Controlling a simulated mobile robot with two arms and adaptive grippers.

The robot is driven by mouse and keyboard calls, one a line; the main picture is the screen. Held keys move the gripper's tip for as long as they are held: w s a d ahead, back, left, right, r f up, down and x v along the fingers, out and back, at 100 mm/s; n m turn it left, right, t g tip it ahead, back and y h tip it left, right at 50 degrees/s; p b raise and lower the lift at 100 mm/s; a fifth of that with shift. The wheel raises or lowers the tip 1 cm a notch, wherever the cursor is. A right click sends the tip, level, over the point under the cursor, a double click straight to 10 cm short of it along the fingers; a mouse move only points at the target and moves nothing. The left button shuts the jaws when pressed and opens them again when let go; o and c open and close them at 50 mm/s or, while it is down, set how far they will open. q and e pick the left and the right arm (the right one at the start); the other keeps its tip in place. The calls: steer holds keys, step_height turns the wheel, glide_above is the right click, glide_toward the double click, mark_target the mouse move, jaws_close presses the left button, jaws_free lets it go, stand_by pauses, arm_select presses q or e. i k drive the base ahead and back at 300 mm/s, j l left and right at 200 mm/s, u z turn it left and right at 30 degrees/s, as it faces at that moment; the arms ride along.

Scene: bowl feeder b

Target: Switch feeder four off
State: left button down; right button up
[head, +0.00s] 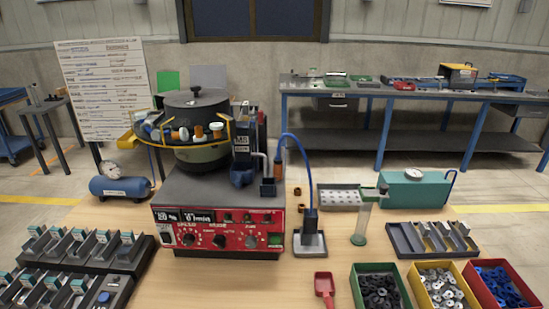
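A bowl feeder stands on the wooden table left of the middle. Its dark bowl (195,115) has a rim carrying several white and orange-brown parts and sits on a grey base (222,190). The red control panel (230,233) faces me, with a black display strip (190,217), several black knobs and one grey knob (251,241). A small green spot (275,241) shows at the panel's right end. The lettering is too small to read surely, so I cannot tell the feeder's number or switch position. Neither of my grippers is in view.
Black racks (125,262) with a blue button (103,297) lie front left. A blue tank (121,188) stands left of the feeder. A stand with a blue hose (310,240) is close right. A red scoop (324,285) and green, yellow and red bins (484,272) lie front right.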

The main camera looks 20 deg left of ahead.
mark_target(166, 236)
steer(key=u, duration=1.35)
